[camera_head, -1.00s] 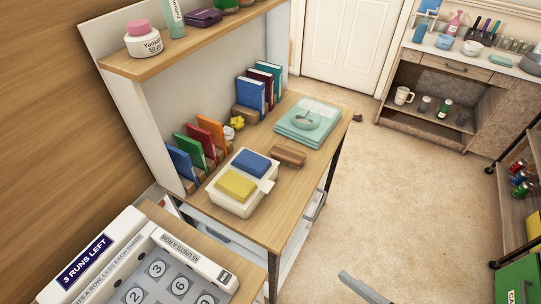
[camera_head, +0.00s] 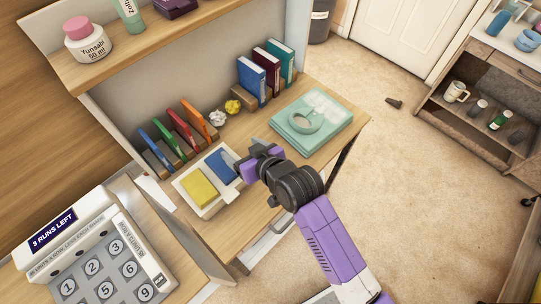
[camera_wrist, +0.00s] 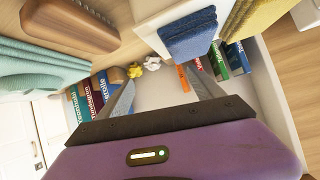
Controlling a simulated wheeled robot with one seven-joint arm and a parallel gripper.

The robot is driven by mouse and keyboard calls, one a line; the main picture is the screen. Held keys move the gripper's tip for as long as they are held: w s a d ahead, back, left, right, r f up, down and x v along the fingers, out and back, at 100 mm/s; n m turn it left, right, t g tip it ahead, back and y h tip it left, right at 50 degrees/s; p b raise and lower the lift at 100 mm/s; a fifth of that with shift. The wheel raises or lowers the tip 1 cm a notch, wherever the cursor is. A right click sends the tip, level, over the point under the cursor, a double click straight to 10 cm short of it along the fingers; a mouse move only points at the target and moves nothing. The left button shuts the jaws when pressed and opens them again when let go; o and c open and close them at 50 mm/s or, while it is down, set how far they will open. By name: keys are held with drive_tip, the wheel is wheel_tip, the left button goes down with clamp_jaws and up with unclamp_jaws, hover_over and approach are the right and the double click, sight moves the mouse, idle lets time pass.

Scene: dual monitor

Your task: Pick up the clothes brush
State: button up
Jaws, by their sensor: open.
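The clothes brush (camera_wrist: 68,24), a brown wooden block with a bristly edge, lies on the desk at the upper left of the wrist view. In the head view my arm hides it. My gripper (camera_head: 257,156) is over the desk between the white tray and the teal stack. In the wrist view the two grey fingers of my gripper (camera_wrist: 163,92) are spread apart with nothing held between them. The brush is off to the left of the fingers and apart from them.
A teal stack (camera_head: 330,142) lies right of my gripper. Books (camera_head: 252,80) and crumpled balls line the back. A shelf (camera_head: 140,60) overhangs the desk. A keypad machine (camera_head: 95,262) stands at front left.

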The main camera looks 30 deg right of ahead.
drive_tip(key=w+d+r+n+g+p, duration=0.2)
drive_tip(key=w+d+r+g, duration=0.2)
drive_tip(key=w, duration=0.5)
drive_tip(key=s+d+f+g, duration=0.1)
drive_tip(key=s+g, duration=0.1)
drive_tip(key=s, duration=0.1)
drive_tip(key=s+d+f+n+g+h, duration=0.1)
drive_tip(key=s+f+g, duration=0.1)
drive_tip(key=s, duration=0.1)
drive_tip(key=s+d+f+g+h, duration=0.1)
drive_tip(key=s+f+g, duration=0.1)
drive_tip(key=s+g, duration=0.1)
drive_tip(key=shift+s+d+f, duration=0.1)
drive_tip(key=shift+s+d, duration=0.1)
drive_tip(key=shift+d, duration=0.05)
drive_tip(key=shift+s+d+f, duration=0.1)
drive_tip(key=shift+s+f, duration=0.15)
drive_tip(key=shift+s, duration=0.05)
drive_tip(key=shift+f+p, duration=0.3)
drive_tip(key=shift+f, duration=0.55)
wheel_tip(320, 180, down, 6)
drive_tip(key=shift+r+p, duration=0.15)
drive_tip(key=shift+p, duration=0.25)
drive_tip(key=shift+c, duration=0.3)
